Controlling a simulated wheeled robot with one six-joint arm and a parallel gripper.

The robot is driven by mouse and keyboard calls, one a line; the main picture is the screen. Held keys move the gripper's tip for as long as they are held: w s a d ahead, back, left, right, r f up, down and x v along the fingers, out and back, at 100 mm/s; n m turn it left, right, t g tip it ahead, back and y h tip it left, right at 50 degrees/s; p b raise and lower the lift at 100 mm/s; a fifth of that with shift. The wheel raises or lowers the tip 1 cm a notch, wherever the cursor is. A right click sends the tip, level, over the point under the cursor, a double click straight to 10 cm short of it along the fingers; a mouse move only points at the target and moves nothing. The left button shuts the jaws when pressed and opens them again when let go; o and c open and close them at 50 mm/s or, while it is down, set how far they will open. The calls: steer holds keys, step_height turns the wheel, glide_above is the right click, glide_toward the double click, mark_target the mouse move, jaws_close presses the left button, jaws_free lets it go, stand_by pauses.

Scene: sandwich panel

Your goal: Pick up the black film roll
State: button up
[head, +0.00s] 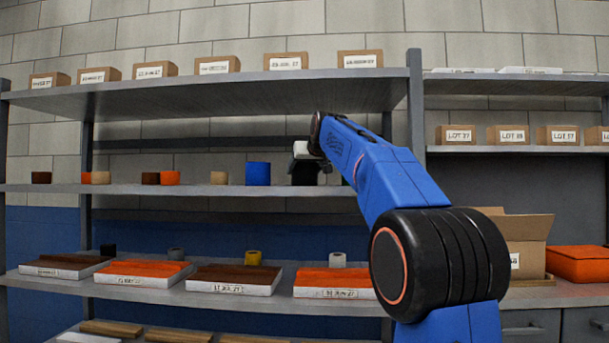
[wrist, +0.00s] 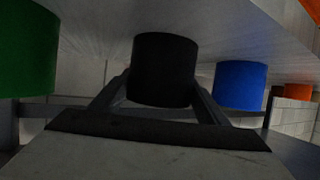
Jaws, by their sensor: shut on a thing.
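The black film roll (head: 304,174) is upright at the middle shelf, just right of the blue roll, in the head view. In the wrist view, which looks upside down, the black roll (wrist: 164,68) is in the centre between my two fingers. My gripper (head: 305,158) is shut on it, with one finger on each side. I cannot tell whether the roll's base touches the shelf or is slightly clear of it. My blue arm hides the shelf right of the roll in the head view.
A blue roll (head: 258,174) and a green roll (wrist: 27,50) flank the black one. Smaller orange and brown rolls (head: 161,178) stand farther left on the middle shelf (head: 130,189). The upper shelf (head: 220,95) with small boxes is overhead.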

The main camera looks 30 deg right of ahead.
step_height(320, 180, up, 10)
stand_by(0.7)
steer(key=shift+s, duration=0.15)
